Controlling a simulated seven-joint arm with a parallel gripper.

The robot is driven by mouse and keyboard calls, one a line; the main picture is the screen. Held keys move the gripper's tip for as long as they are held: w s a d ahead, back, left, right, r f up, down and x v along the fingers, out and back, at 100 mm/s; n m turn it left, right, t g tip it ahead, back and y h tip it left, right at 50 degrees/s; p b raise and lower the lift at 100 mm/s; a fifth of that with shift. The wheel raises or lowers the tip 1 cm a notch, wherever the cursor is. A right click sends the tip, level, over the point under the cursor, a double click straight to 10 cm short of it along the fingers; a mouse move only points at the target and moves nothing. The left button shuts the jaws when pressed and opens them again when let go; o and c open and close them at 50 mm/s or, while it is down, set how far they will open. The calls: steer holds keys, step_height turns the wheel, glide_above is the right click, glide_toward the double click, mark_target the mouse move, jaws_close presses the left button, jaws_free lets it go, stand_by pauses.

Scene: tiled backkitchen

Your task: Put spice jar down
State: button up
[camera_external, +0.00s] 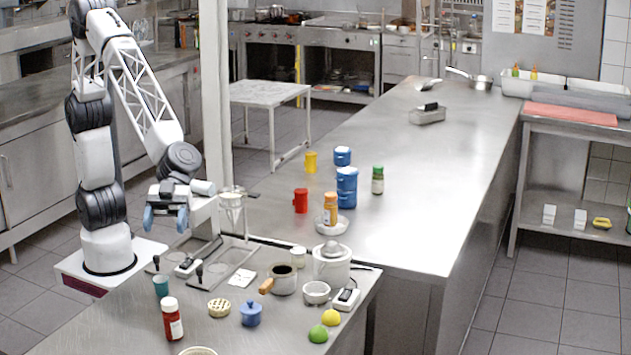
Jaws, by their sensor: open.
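My gripper (165,219) is open, its blue fingertips apart with nothing seen between them. It is at the left, above the near counter's back edge. A small jar with a green lid (377,181) stands upright on the long steel table. A jar with orange contents and a yellowish lid (330,210) stands upright on or in a white round dish (348,229) on the same table. Which of these is the spice jar I cannot tell. Both are well to the right of my gripper and apart from it.
Blue containers (347,188), a red mug (300,200) and a yellow mug (311,162) stand near the jars. The near counter holds a red bottle (172,320), a blue pot (251,314), a saucepan (284,280) and a stand (232,215). The long table's right side is clear.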

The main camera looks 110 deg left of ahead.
glide_toward(170, 300)
steer(key=x, duration=0.4)
steer(key=shift+s+d+f, duration=0.15)
steer(key=shift+d+f, duration=0.05)
steer(key=shift+d, duration=0.1)
steer(key=shift+x, duration=1.3)
steer(key=shift+d, duration=0.1)
steer(key=shift+x, duration=2.5)
steer(key=shift+w, duration=0.2)
steer(key=shift+c, duration=0.2)
steer(key=c, duration=1.1)
